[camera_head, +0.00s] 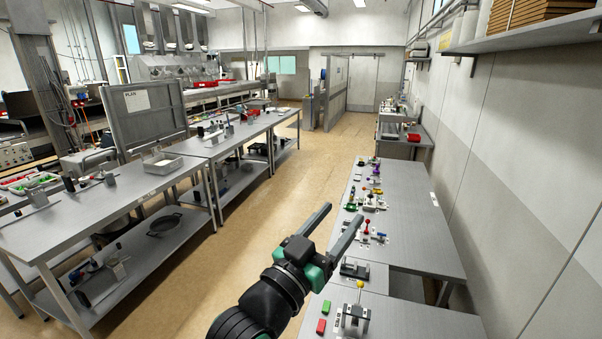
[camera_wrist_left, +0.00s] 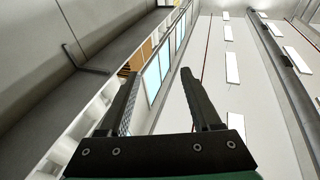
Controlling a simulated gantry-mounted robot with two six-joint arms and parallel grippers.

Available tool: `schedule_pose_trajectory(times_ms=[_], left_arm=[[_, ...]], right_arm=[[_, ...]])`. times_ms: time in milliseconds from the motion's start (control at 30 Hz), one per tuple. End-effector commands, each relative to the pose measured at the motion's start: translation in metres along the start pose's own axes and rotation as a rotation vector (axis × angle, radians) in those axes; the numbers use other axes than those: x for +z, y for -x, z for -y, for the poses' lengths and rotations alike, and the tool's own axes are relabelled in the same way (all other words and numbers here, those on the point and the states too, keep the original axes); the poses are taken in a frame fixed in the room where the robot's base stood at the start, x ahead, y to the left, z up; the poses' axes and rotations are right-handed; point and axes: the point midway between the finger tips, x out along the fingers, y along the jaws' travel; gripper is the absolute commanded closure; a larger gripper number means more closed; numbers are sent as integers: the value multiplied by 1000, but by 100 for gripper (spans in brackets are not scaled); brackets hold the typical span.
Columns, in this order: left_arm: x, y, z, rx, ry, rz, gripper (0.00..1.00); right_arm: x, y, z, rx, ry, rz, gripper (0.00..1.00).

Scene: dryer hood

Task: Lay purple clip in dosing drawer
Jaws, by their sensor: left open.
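My left gripper (camera_head: 343,212) is open and empty, raised in the air in front of the right-hand grey table. In the left wrist view the two fingers (camera_wrist_left: 160,75) stand apart with nothing between them, pointing at ceiling and wall. Small purple pieces (camera_head: 377,191) lie among several small parts on the right-hand table, beyond my gripper. They are too small to tell which is the purple clip. I cannot make out a dosing drawer in either view. My right gripper is not in view.
The grey right-hand table (camera_head: 425,235) has bare room on its right side. A wall shelf (camera_head: 520,35) overhangs at upper right.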

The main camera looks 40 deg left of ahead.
Motion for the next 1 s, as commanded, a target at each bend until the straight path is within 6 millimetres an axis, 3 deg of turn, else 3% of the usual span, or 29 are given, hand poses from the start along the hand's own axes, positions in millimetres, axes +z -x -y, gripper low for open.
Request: schedule_pose_trajectory(times_ms=[33, 100, 200, 233, 300, 400, 633, 733, 1000], left_arm=[[-56, 13, -15, 28, 7, -129, 35], [-120, 40, -32, 60, 19, -289, 35], [-185, 80, -45, 93, 38, -467, 35], [-198, 90, -48, 100, 43, -505, 35], [-218, 107, -51, 111, 52, -568, 35], [-229, 117, -53, 116, 57, -604, 35], [-229, 116, -52, 115, 56, -602, 35], [-242, 113, -52, 115, 56, -601, 35], [-330, 93, -53, 115, 56, -601, 35]], right_arm=[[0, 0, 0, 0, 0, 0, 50], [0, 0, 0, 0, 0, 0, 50], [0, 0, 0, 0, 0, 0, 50], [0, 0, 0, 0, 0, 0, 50], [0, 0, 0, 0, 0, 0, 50], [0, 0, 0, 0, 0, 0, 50], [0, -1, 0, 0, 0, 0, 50], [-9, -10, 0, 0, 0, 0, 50], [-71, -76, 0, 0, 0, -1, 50]])
